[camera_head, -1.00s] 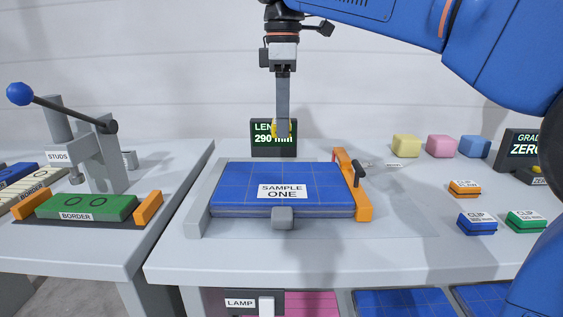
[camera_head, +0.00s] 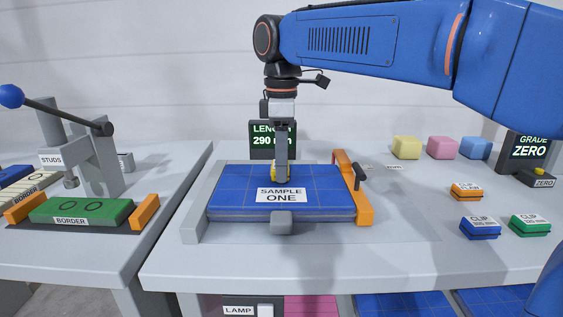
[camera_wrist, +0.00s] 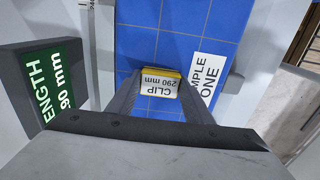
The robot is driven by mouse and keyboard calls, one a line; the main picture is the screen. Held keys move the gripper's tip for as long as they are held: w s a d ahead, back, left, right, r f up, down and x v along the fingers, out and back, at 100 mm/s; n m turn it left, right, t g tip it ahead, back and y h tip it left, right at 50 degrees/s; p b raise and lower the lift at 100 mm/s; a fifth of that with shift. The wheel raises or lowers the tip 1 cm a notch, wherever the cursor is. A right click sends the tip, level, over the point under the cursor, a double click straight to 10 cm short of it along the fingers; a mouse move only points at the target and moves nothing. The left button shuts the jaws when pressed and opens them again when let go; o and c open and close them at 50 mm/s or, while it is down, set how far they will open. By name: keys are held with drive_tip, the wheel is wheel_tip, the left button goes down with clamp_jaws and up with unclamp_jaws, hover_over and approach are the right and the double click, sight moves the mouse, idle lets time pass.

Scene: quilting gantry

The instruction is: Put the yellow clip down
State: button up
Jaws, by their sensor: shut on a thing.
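In the head view my gripper (camera_head: 281,181) points straight down over the rear part of the blue "SAMPLE ONE" pad (camera_head: 235,195), and a sliver of yellow shows beside the fingers. The blue pad is below the clip in the wrist view too. I cannot tell whether the clip touches the pad.
An orange clamp (camera_head: 352,188) stands at the pad's right side, and a length display (camera_head: 260,140) reading 290 mm stands behind it. An orange clip (camera_head: 466,191), a blue clip (camera_head: 480,229) and a green clip (camera_head: 530,225) lie at right. The tabletop before them is clear.

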drive_tip(key=shift+f, duration=0.15)
drive_tip(key=o, duration=1)
drive_tip(key=shift+o, duration=0.2)
wheel_tip(320, 180, up, 12)
